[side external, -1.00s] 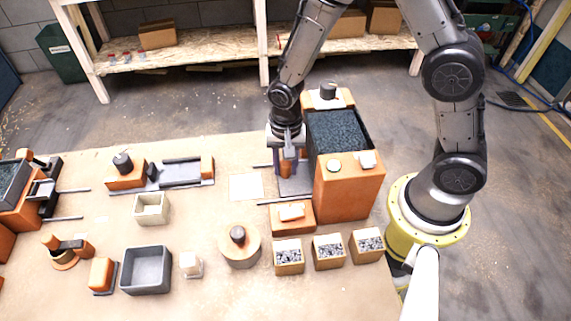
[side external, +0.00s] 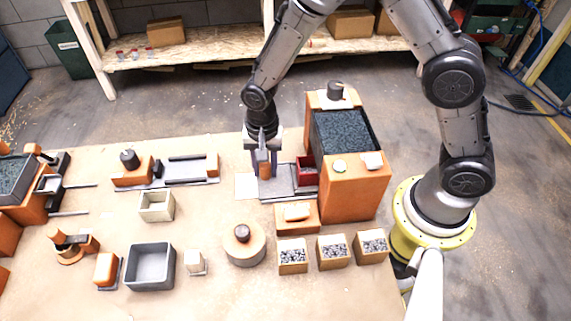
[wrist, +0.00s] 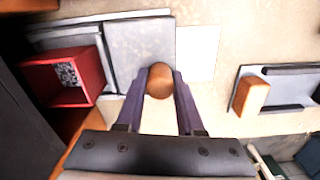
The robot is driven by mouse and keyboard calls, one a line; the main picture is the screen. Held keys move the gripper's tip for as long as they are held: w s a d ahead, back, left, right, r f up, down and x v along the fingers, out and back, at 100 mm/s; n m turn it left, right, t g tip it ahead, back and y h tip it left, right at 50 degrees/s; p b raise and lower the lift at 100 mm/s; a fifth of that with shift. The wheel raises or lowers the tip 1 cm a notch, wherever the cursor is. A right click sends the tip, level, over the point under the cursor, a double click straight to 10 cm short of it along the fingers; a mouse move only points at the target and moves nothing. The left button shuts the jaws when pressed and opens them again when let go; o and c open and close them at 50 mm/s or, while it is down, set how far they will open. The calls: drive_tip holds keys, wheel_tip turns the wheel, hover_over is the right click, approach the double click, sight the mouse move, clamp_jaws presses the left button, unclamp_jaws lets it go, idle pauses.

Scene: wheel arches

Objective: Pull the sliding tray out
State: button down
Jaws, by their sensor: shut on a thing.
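The sliding tray (side external: 279,187) is a flat grey plate sticking out to the left from the orange machine (side external: 352,190). In the wrist view the grey plate (wrist: 138,52) runs left to a small red box (wrist: 72,75) with a speckled patch inside. The red box also shows in the side view (side external: 306,171), just at the machine's opening. My gripper (side external: 265,170) points down over the tray's outer end. Its fingers are shut on a round orange-brown knob (wrist: 160,78) there. The fingers partly hide the knob in the side view.
A pale square (side external: 246,186) lies flat on the table beside the tray's outer end. Further left stands a grey slide fixture with orange blocks (side external: 190,170). An orange block with a white top (side external: 297,213) and several gravel-filled boxes (side external: 333,250) stand in front.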

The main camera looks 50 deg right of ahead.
drive_tip(key=w+a, duration=0.5)
drive_tip(key=shift+w+a+r, duration=0.1)
drive_tip(key=shift+w, duration=0.1)
drive_tip(key=c, duration=0.6)
unclamp_jaws()
drive_tip(key=shift+o, duration=0.4)
wheel_tip(320, 180, up, 14)
